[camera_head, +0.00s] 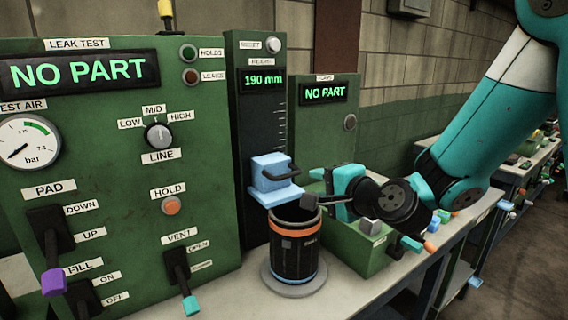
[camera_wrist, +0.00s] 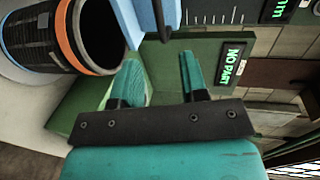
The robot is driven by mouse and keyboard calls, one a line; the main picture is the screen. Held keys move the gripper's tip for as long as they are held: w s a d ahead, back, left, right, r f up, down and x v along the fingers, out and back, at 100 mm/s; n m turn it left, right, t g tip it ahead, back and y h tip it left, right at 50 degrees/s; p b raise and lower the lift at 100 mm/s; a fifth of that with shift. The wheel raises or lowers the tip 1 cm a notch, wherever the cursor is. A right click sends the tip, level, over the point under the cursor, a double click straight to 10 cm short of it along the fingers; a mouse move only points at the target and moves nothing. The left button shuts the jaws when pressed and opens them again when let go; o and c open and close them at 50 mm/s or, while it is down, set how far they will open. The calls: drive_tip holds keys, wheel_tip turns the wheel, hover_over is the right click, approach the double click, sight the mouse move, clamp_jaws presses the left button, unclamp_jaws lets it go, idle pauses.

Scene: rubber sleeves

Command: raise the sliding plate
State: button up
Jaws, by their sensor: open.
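The light-blue sliding plate (camera_head: 272,178) sits low on a dark upright column with a height scale. It has a dark bar handle (camera_head: 284,172) on its front, and its lower ledge is at about the level of the sleeve's rim. In the wrist view the plate (camera_wrist: 171,14) shows at the top edge, with the dark handle (camera_wrist: 160,20) beside it. My gripper (camera_head: 316,188) is just right of the handle. In the wrist view my gripper (camera_wrist: 160,72) has its teal fingers apart with nothing between them, and the handle lies beyond the fingertips.
A black sleeve with an orange band (camera_head: 294,255) stands upright, open-topped, on a round grey base below the plate. The column display (camera_head: 263,80) reads 190 mm. A green leak-test panel (camera_head: 110,180) with levers is at left, and a green box reading NO PART (camera_head: 325,92) at right.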

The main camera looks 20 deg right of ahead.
sight(289, 176)
drive_tip(key=p+x, duration=0.7)
drive_tip(key=x, duration=0.8)
drive_tip(key=shift+d+f, duration=0.1)
drive_tip(key=shift+d, duration=0.05)
clamp_jaws()
drive_tip(key=shift+d, duration=0.15)
